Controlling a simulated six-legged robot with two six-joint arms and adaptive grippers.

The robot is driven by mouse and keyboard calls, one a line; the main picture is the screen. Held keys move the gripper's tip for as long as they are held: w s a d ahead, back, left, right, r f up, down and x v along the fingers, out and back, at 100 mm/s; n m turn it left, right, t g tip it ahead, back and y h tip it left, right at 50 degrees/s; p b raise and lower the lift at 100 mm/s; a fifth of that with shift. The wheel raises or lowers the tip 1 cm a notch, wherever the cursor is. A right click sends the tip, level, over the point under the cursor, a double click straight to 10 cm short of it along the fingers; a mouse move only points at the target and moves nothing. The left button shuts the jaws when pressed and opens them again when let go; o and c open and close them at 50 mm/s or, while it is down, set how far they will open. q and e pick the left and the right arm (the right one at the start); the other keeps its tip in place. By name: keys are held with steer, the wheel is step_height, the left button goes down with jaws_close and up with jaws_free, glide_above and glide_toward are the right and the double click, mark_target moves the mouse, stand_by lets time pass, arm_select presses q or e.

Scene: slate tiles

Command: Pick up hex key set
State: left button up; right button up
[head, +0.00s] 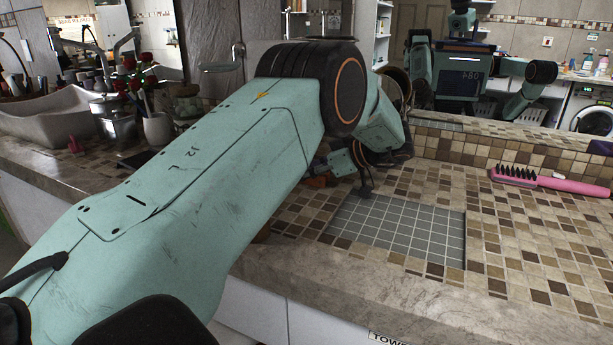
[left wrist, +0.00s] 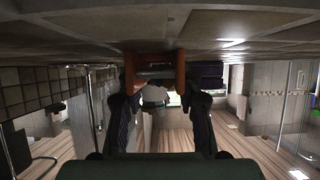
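My left gripper (head: 345,182) is low over the tiled counter, at the left edge of the grey grid mat, partly hidden behind my own forearm. In the left wrist view its two dark fingers (left wrist: 157,95) stand wide apart, with a clear gap between them. A small orange-brown thing (head: 318,181) shows beside the gripper in the head view; it may be the hex key set, but it is too small and covered to be sure. Orange-brown pieces with a dark part between them (left wrist: 155,72) show near the fingertips in the left wrist view. My right gripper is not in view.
The grey grid mat (head: 400,229) is bare. A pink hairbrush (head: 550,182) lies at the right by the mirror. A cup with red flowers (head: 157,128) and a stone basin (head: 45,122) stand at the left.

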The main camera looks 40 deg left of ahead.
arm_select(q)
jaws_close()
step_height(320, 180, up, 18)
steer(key=p, duration=0.4)
steer(key=shift+p, duration=0.4)
